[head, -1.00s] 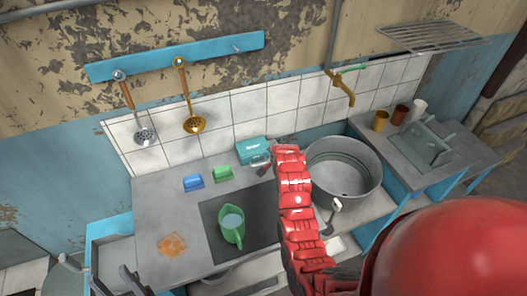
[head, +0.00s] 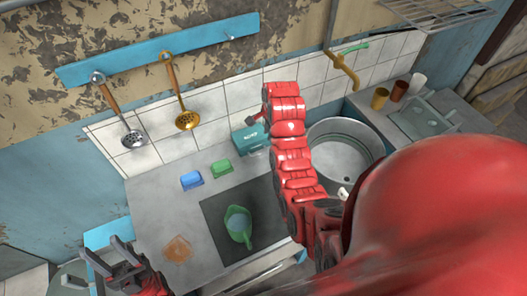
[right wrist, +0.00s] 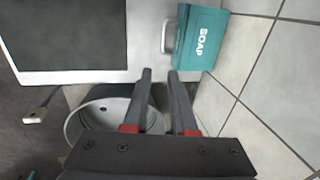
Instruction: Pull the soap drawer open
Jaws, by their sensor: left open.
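The teal soap drawer box (head: 247,138) stands at the back of the counter against the tiles, partly hidden by my right arm in the head view. In the right wrist view the box (right wrist: 203,38) reads "SOAP" and has a grey handle (right wrist: 168,37) on its front. The drawer looks shut. My right gripper (right wrist: 159,74) has its two fingers apart with nothing between them. Its tips point toward the handle and appear short of it. My left gripper (head: 112,258) is open and empty at the lower left of the counter.
A blue sponge (head: 191,180) and a green sponge (head: 221,168) lie left of the box. A green jug (head: 238,226) stands on the dark hob (head: 215,207). A round metal basin (head: 345,148) is to the right. Ladles hang above.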

